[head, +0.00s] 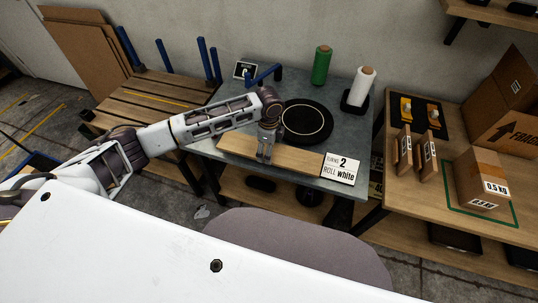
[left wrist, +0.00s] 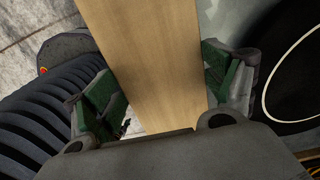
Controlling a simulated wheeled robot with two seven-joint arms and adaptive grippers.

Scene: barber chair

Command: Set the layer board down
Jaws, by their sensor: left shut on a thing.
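The layer board (head: 295,160) is a long, flat, pale wooden plank lying along the front edge of the grey metal table (head: 345,125). Its right end meets or passes behind the sign. My left gripper (head: 265,155) points down over the board's middle and is shut on it across its width. In the left wrist view the board (left wrist: 150,50) runs between the green-padded fingers of my left gripper (left wrist: 165,95). I cannot tell whether the board's underside touches the table. My right gripper is not in view.
A black disc (head: 312,137) with a pale ring lies behind the board. A sign (head: 341,168) reads "TURNS 2 ROLL white". A green roll (head: 321,66) and a white roll (head: 361,86) stand behind. A slatted pallet (head: 150,95) with blue posts is left; a wooden table with boxes (head: 482,180) is right.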

